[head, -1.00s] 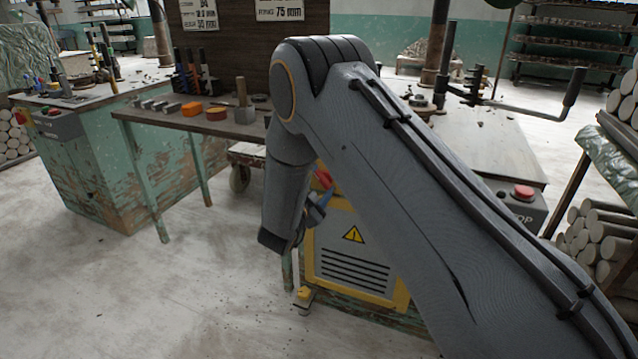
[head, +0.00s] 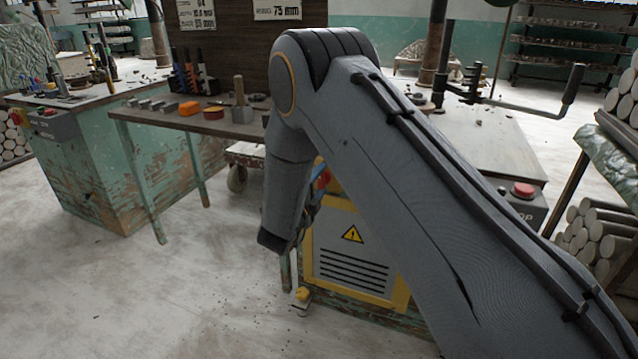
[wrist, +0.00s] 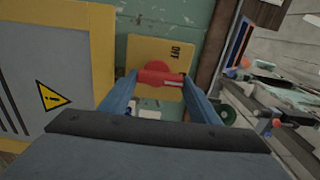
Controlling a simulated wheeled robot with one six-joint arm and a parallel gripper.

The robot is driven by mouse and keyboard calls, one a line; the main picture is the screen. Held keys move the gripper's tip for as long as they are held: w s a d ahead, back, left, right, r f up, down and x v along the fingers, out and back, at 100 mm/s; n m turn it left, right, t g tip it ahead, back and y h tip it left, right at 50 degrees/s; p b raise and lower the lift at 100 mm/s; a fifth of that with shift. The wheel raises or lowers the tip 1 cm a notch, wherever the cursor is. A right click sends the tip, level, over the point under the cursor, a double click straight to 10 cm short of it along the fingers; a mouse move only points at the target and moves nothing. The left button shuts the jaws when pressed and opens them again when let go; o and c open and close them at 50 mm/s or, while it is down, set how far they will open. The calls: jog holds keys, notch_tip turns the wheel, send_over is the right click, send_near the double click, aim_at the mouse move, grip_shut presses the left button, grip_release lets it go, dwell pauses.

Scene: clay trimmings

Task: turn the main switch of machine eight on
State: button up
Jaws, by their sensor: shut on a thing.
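The red switch handle (wrist: 160,79) sits on a yellow plate (wrist: 146,52) in the wrist view. The plate's "OFF" label shows sideways near its upper right corner. My gripper (wrist: 159,77) has its two blue fingers at the two ends of the handle and is shut on it. The handle lies nearly level across that picture. In the head view, a bit of the red switch (head: 322,178) shows beside my arm, above the machine's grey panel with a yellow frame (head: 352,262). My arm hides most of the gripper and plate there.
A workbench (head: 150,118) with small blocks stands left of my arm. A green cabinet with its own red button (head: 47,113) is farther left. A red stop button (head: 524,190) is at right, near stacked clay rolls (head: 600,240). The floor at front left is clear.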

dwell(0.3)
jog(key=o, duration=1)
jog(key=shift+o, duration=0.2)
jog(key=shift+s, duration=0.1)
jog(key=v, duration=0.7)
jog(key=shift+s+a, duration=0.2)
jog(key=shift+s, duration=0.1)
jog(key=shift+w+r, duration=0.1)
